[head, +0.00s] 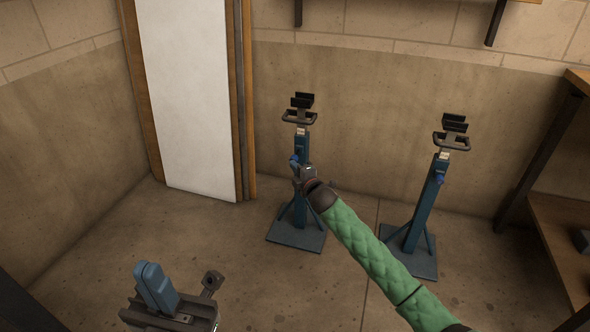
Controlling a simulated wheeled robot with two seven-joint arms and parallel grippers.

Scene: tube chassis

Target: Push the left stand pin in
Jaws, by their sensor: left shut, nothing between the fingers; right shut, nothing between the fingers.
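The left stand (301,208) is a blue post with a square base and a dark V-shaped head. A small blue knob, apparently its pin (294,160), sticks out on the left of the post. My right gripper (300,179), at the end of the green-sleeved arm, is shut and empty in front of the post, just below the knob. It overlaps the post in the picture, and I cannot tell whether it touches. The gripper hides part of the post. I do not make out my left gripper.
A similar right stand (424,210) stands to the right, with its own blue knob (440,179). A grey device with a blue lever (155,288) is at the lower left. A white panel (186,95) leans at the back wall. Wooden shelving (560,225) is at the right.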

